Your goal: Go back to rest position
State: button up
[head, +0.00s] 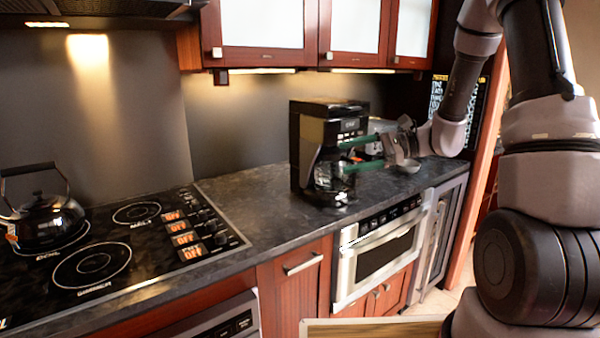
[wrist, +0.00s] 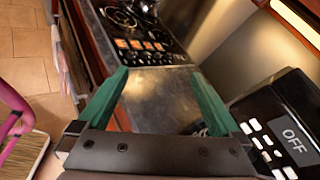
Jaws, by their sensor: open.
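My gripper (head: 347,156) is open, its two green fingers spread beside the coffee maker's right side in the head view. Nothing shows between the fingers. In the wrist view the gripper (wrist: 160,73) points along the dark counter toward the cooktop. The steel microwave drawer (head: 380,250) is set under the counter, below and to the right of my gripper, and its front looks shut. The black coffee maker (head: 308,150) stands upright on the counter; its panel reads OFF in the wrist view (wrist: 293,140). I cannot tell if a finger touches it.
A cooktop (head: 130,240) with a black kettle (head: 42,218) is at the left. A small bowl (head: 410,166) is on the counter under my wrist. Wall cabinets (head: 265,25) hang above. A tan seat-like surface (head: 375,329) is low in front. Counter between cooktop and coffee maker is clear.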

jog(key=s+d+r+n+g+h, duration=0.1)
jog(key=s+r+n+h, duration=0.25)
jog(key=s, duration=0.25)
jog(key=s+d+r+n+h, duration=0.1)
jog(key=s+r+n+h, duration=0.25)
jog(key=s, duration=0.25)
jog(key=s+d+r+n+t+h, duration=0.3)
jog(key=s+d+r+t+h, duration=0.2)
jog(key=d, duration=0.4)
notch_tip(320, 180, up, 2)
jog(key=shift+s+r+t+h, duration=0.25)
jog(key=shift+s+t+h, duration=0.25)
jog(key=shift+s, duration=0.65)
